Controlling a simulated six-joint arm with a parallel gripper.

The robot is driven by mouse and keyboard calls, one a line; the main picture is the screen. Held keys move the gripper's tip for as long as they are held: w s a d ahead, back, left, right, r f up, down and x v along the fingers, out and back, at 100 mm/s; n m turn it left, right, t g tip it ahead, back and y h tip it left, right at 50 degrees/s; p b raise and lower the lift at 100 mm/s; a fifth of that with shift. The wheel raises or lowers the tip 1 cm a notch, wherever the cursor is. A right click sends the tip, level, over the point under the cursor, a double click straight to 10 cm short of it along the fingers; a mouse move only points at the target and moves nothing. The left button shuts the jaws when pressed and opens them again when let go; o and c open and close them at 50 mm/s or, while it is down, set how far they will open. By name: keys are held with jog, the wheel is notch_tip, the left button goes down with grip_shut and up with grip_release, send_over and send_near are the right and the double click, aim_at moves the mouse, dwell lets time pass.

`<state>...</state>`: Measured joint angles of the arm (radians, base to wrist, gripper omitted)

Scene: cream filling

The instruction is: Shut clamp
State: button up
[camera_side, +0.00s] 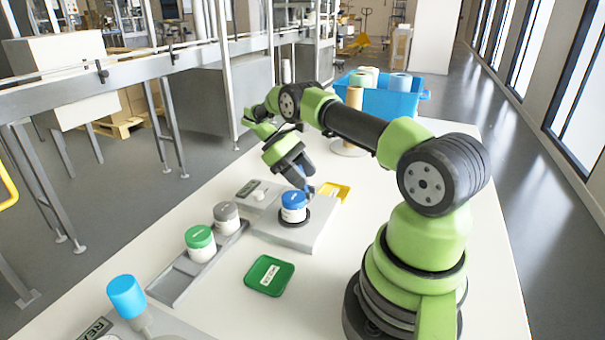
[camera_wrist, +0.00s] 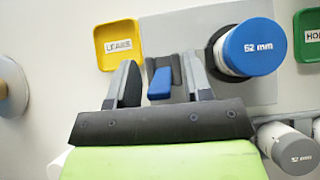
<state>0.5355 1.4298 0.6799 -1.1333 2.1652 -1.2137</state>
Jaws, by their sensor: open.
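The jar with the blue lid (camera_side: 293,200) stands upright in a dark ring on a grey fixture plate (camera_side: 318,226). Its lid, marked 62 mm, shows in the wrist view (camera_wrist: 252,47). A blue clamp handle (camera_wrist: 160,83) on a grey part sits at the plate's edge beside the jar. My gripper (camera_wrist: 160,78) is open, with one finger on each side of the blue handle in the wrist view. Whether the fingers touch it I cannot tell. In the side view my gripper (camera_side: 303,176) is low, just behind the jar, and partly hides the clamp.
A yellow LEAKS tray (camera_wrist: 104,46) lies beside the plate. A green tray (camera_side: 257,283) lies in front. Jars with green (camera_side: 199,237) and grey (camera_side: 226,212) lids stand in a rack on the left. A blue crate (camera_side: 403,103) stands at the back.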

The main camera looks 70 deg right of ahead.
aim_at(300, 166)
notch_tip(300, 166, up, 10)
dwell(0.5)
jog(key=t, duration=0.5)
jog(key=f+t, duration=0.1)
jog(key=t, duration=0.1)
jog(key=shift+n+t, duration=0.4)
jog(key=shift+w+m+t, duration=0.3)
jog(key=shift+m+t, duration=0.1)
jog(key=shift+t, duration=0.2)
notch_tip(300, 166, down, 10)
jog(key=shift+w+r, duration=0.1)
